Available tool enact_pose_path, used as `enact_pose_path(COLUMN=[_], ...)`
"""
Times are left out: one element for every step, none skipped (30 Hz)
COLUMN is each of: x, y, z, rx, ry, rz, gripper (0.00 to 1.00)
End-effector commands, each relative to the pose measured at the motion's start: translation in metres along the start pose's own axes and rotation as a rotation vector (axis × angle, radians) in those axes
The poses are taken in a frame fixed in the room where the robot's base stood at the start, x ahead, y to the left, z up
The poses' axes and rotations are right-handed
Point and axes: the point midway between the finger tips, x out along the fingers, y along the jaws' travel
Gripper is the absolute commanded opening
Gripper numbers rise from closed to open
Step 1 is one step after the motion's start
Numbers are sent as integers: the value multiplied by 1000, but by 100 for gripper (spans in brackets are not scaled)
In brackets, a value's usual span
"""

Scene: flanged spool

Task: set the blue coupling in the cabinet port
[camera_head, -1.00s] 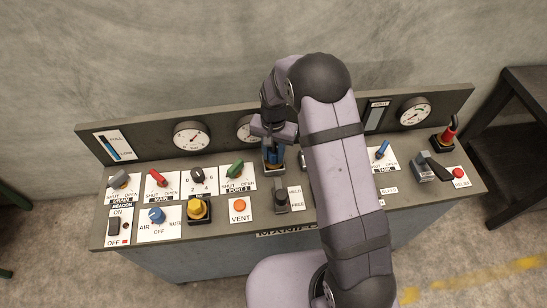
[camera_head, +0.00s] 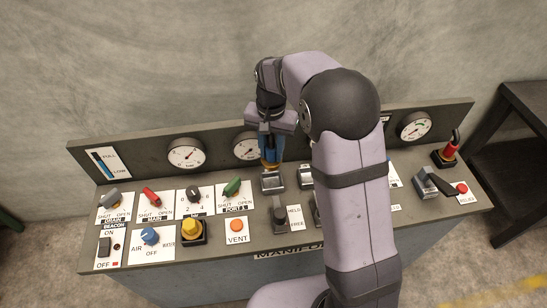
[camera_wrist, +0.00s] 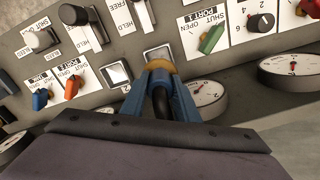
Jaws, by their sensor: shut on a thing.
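The blue coupling (camera_head: 270,155) has a gold end ring that points down. My gripper (camera_head: 269,146) is shut on it. In the wrist view the gold ring (camera_wrist: 163,66) shows between blue sides, overlapping the near edge of a square port. In the head view the cabinet port (camera_head: 272,183), a grey square socket, shows just below the coupling, and the coupling looks clear of it. The same port (camera_wrist: 156,53) shows in the wrist view. A second square port (camera_head: 306,176) is to its right. How far the coupling is above the panel cannot be told.
A green knob (camera_head: 232,187) is left of the port, and a dark lever (camera_head: 279,215) is in front of it. Round gauges (camera_head: 247,146) line the upright back panel close behind the gripper. My arm hides much of the right side.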

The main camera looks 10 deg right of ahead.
Motion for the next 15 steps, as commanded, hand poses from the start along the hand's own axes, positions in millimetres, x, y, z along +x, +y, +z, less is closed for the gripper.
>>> enact_pose_path(x=[-1,0,1,2,3,5,6,8,9,9,10,9,9,9,8], y=[1,3,6,9,12,18,24,30,39,46,53,62,69,76,83], z=[-1,-2,-4,-6,-9,-13,-17,-21,-27,-32,-37,-43,-48,-52,-57], rx=[4,8,15,23,33,49,64,80,104,122,142,164,181,199,217], ry=[2,1,1,1,1,1,2,2,2,3,4,4,3,4,4], rz=[-1,-1,-1,-1,-1,-1,-1,-1,-1,-1,-2,-2,-1,-2,-2], gripper=[0,0,0,0,0,0,0,0,0,0,0,0,0,0,0])
